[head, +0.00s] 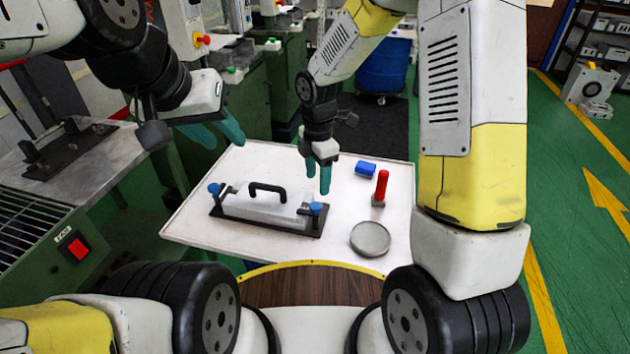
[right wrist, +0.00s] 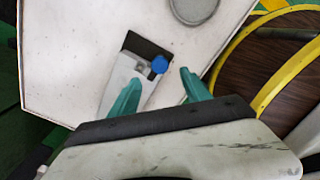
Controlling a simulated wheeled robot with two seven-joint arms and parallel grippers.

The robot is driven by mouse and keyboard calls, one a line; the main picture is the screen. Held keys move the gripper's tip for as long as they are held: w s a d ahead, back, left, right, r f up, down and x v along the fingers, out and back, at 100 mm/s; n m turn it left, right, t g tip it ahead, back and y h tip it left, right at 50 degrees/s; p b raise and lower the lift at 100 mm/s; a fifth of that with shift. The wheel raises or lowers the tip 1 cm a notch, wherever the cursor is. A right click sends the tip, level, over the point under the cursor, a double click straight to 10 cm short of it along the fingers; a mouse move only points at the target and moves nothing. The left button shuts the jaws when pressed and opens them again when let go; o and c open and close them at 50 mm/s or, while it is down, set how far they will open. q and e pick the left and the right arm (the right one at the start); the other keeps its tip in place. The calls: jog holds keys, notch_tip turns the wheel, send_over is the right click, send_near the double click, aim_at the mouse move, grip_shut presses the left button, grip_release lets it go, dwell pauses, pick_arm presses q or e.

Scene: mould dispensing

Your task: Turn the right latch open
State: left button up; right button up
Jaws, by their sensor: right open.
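The mould (head: 262,208) is a pale block with a black handle (head: 268,188) on a black base plate, lying on the white table (head: 215,250). The blue right latch (head: 316,208) is at its right end; a blue left latch (head: 214,188) is at the other. My right gripper (head: 318,190) is open and empty, pointing down above the right latch. In the right wrist view the latch's blue knob (right wrist: 159,64) shows between and just beyond the two teal fingertips (right wrist: 162,82), with no visible contact. My left gripper (head: 225,133) is empty, with fingers apart, beyond the table's left edge.
A red-handled tool (head: 381,187) stands right of the mould. A metal bench (head: 80,165) stands at the left. The table's left part is clear.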

aim_at(316, 205)
jog(key=shift+a+f+n, duration=0.25)
jog(key=shift+f+n, duration=0.05)
jog(key=shift+f, duration=0.6)
notch_tip(316, 205, down, 7)
jog(key=shift+c, duration=0.3)
grip_shut()
